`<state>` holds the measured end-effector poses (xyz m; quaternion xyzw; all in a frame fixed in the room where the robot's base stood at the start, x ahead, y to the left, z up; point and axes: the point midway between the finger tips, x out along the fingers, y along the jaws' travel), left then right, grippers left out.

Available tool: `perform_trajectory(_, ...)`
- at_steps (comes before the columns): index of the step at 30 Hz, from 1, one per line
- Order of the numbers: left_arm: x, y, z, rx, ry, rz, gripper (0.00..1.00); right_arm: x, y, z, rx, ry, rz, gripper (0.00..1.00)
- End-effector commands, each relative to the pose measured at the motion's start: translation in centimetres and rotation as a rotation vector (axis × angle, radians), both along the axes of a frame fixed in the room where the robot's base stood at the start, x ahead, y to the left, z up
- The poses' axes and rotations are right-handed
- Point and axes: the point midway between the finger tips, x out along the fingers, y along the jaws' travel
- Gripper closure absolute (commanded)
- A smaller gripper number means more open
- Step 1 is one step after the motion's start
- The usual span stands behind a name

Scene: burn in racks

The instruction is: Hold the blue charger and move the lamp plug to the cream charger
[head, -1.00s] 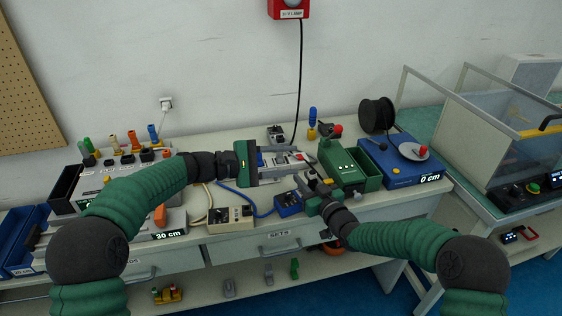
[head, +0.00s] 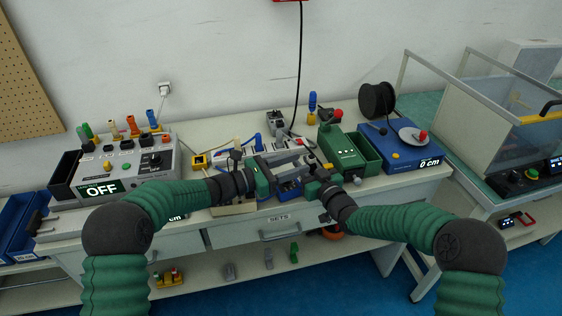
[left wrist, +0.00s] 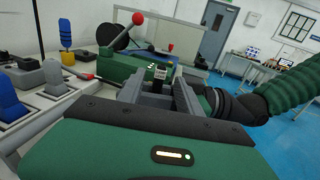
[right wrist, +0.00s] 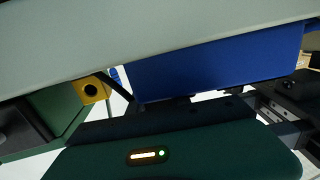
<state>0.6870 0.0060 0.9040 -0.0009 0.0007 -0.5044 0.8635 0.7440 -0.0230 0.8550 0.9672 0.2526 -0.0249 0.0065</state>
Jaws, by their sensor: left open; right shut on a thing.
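The blue charger (head: 289,188) sits at the table's front middle, partly covered by both grippers. My right gripper (head: 306,187) is shut on it at its right side; a large blue face (right wrist: 220,62), which looks like this charger, fills the right wrist view. My left gripper (head: 290,162) is open above the blue charger; its two grey jaws (left wrist: 168,92) show apart in the left wrist view. The cream charger (head: 233,209) is left of the blue one, mostly behind my left arm.
A green box (head: 342,146) and a blue base with a reel (head: 405,160) stand to the right. A grey unit reading OFF (head: 125,170) stands at the left. A power strip with blue plugs (left wrist: 8,100) lies behind my left gripper. A clear-sided enclosure (head: 505,130) is far right.

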Motion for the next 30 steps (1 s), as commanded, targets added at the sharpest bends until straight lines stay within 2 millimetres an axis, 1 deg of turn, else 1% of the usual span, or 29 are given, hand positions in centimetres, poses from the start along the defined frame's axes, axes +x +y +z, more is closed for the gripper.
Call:
perform_trajectory(1, 0.4, -0.9, 0.0, 0.000, -0.001, -0.003, 0.58, 0.0, 0.0, 0.1, 0.000, -0.001, -0.001, 1.00)
perform_trajectory(6, 1.3, -2.4, 0.1, 0.000, -0.001, -0.001, 0.58, 0.0, 0.0, 0.1, 0.000, -0.001, -0.001, 1.00)
perform_trajectory(14, 1.5, -2.6, 0.1, 0.000, -0.001, 0.000, 0.58, 0.0, 0.0, 0.1, 0.000, -0.001, -0.001, 1.00)
perform_trajectory(15, 1.5, -2.6, 0.1, 0.000, -0.001, 0.000, 0.60, 0.0, 0.0, 0.1, 0.000, -0.001, -0.001, 1.00)
perform_trajectory(24, 1.5, -2.6, 0.1, 0.000, -0.001, 0.000, 0.99, 0.0, 0.0, 0.1, 0.000, -0.001, 0.000, 1.00)
perform_trajectory(25, 1.5, -2.6, 0.1, 0.000, -0.001, 0.001, 1.00, 0.0, 0.0, 0.1, 0.000, -0.001, 0.000, 1.00)
perform_trajectory(29, 1.5, -2.6, 0.2, 0.000, -0.001, 0.001, 1.00, 0.0, 0.0, 0.1, 0.000, -0.001, 0.000, 1.00)
perform_trajectory(30, 1.5, -2.6, 0.2, 0.000, -0.001, 0.002, 0.86, 0.0, 0.0, 0.1, 0.000, -0.001, 0.000, 1.00)
